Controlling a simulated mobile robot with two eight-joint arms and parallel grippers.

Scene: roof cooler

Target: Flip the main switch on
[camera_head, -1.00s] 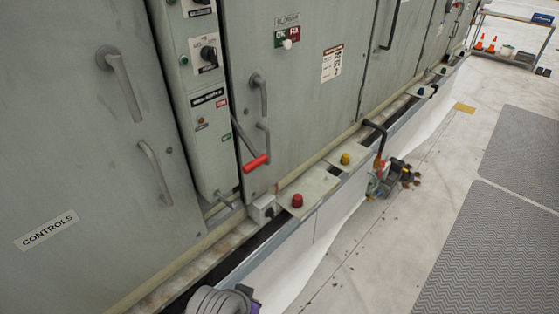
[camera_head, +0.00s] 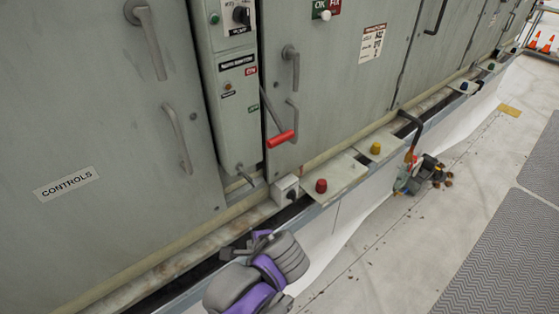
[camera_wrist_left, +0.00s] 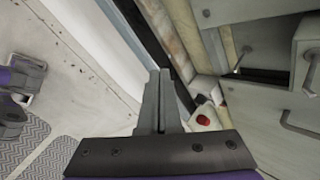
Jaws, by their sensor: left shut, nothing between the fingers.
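The main switch lever with a red grip (camera_head: 281,139) sits on the right side of the narrow grey switch panel (camera_head: 230,130), in the head view. Its grip hangs low, below a red label (camera_head: 251,70) and a green label (camera_head: 253,107) on the panel. My left gripper (camera_head: 228,254) is at the bottom of the head view, below and left of the lever and apart from it. In the left wrist view its fingers (camera_wrist_left: 160,74) are shut and empty, and I cannot make out the red grip there. My right gripper is in neither view.
A narrow ledge below the cabinets carries a grey box (camera_head: 285,191), a red button (camera_head: 321,186) and a yellow button (camera_head: 375,149). The red button also shows in the left wrist view (camera_wrist_left: 203,120). Cabinet door handles (camera_head: 292,66) stick out near the lever. The floor at right is mostly clear.

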